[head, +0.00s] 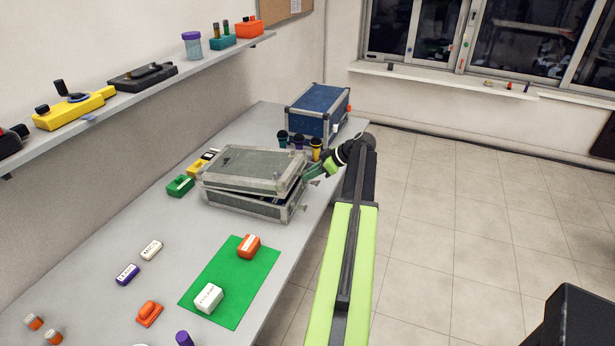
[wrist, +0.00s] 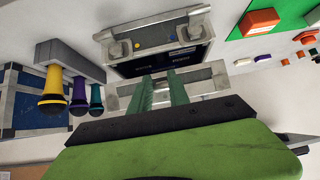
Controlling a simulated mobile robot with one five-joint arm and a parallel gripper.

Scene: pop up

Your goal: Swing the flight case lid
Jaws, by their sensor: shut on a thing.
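The grey-green flight case (head: 245,204) with metal edges stands on the long grey table. Its lid (head: 255,168) is slightly raised and tilted, with a narrow gap along the near and right sides. My gripper (head: 311,172) is at the right side of the case, its green fingers at the lid's edge. In the wrist view, both green fingers of my gripper (wrist: 162,88) are close together against the case, shut on the lid's edge. The dark gap of the open case (wrist: 160,62) shows beyond them. The exact contact is partly hidden by the fingers.
A blue flight case (head: 317,110) stands behind, with several microphones (head: 299,142) in front of it. A green mat (head: 232,282) with blocks lies nearer. A wall shelf (head: 130,95) runs along the left. Open floor (head: 470,220) lies right of the table.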

